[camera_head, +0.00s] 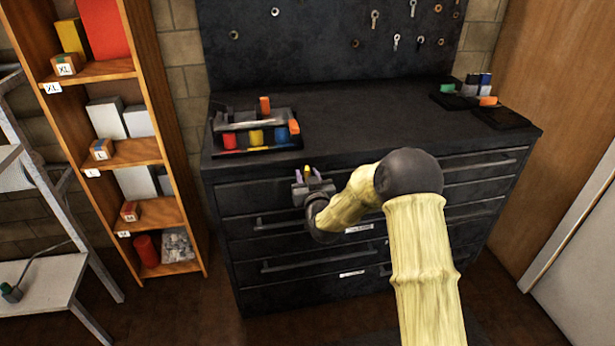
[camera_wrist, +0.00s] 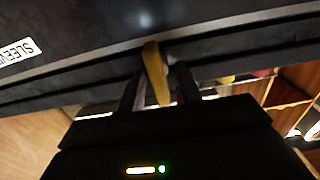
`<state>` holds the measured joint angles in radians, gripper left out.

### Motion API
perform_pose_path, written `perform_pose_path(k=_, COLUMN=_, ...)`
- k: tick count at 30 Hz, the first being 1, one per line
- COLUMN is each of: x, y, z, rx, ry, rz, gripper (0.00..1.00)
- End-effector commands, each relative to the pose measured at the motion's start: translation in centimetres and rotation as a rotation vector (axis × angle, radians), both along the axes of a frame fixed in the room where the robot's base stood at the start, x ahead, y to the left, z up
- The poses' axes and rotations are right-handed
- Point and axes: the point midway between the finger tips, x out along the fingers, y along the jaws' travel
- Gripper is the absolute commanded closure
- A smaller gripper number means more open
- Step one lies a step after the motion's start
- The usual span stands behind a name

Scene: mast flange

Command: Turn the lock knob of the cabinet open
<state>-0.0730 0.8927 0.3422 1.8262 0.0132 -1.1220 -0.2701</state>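The cabinet (camera_head: 300,272) is a black drawer chest with long bar handles. My gripper (camera_head: 307,172) is at its upper left front, just below the top edge. A yellow lever-like piece, probably the lock knob (camera_wrist: 154,72), stands between my two dark purple fingers in the wrist view. The fingers flank it, with narrow gaps seeming to show at its sides. In the head view the yellow piece (camera_head: 308,169) also shows between spread fingertips. The knob's base is hidden.
A tool tray (camera_head: 254,138) with coloured items sits on the cabinet top at left. Dark holders (camera_head: 500,116) stand at the right end. An orange shelf (camera_head: 135,153) stands left, close beside the cabinet. A pegboard (camera_head: 330,40) hangs behind. The floor in front looks clear.

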Motion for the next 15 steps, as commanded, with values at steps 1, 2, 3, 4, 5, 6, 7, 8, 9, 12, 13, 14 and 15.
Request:
perform_pose_path(k=1, x=-0.02, y=-0.01, z=-0.01, rx=0.0, ry=0.0, rz=0.0, gripper=0.65)
perform_pose_path(k=2, x=-0.02, y=-0.01, z=-0.02, rx=0.0, ry=0.0, rz=0.0, gripper=0.65)
perform_pose_path(k=3, x=-0.02, y=-0.01, z=-0.02, rx=0.0, ry=0.0, rz=0.0, gripper=0.67)
perform_pose_path(k=4, x=-0.03, y=-0.01, z=-0.01, rx=0.0, ry=0.0, rz=0.0, gripper=0.73)
perform_pose_path(k=5, x=-0.03, y=-0.02, z=-0.01, rx=0.0, ry=0.0, rz=0.0, gripper=0.79)
perform_pose_path(k=6, x=-0.03, y=-0.02, z=-0.02, rx=0.0, ry=0.0, rz=0.0, gripper=0.87)
perform_pose_path(k=7, x=-0.04, y=-0.02, z=-0.01, rx=0.0, ry=0.0, rz=0.0, gripper=0.93)
perform_pose_path(k=8, x=-0.04, y=-0.02, z=-0.02, rx=0.0, ry=0.0, rz=0.0, gripper=0.99)
perform_pose_path(k=9, x=-0.04, y=-0.02, z=-0.01, rx=0.0, ry=0.0, rz=0.0, gripper=1.0)
perform_pose_path(k=12, x=-0.04, y=-0.02, z=-0.02, rx=-0.001, ry=0.0, rz=0.0, gripper=1.0)
perform_pose_path(k=13, x=-0.05, y=-0.02, z=-0.02, rx=-0.002, ry=-0.001, rz=0.0, gripper=1.0)
perform_pose_path(k=14, x=-0.05, y=-0.02, z=-0.03, rx=-0.003, ry=-0.001, rz=0.0, gripper=1.0)
perform_pose_path(k=15, x=-0.05, y=-0.01, z=-0.04, rx=-0.006, ry=-0.002, rz=0.0, gripper=1.0)
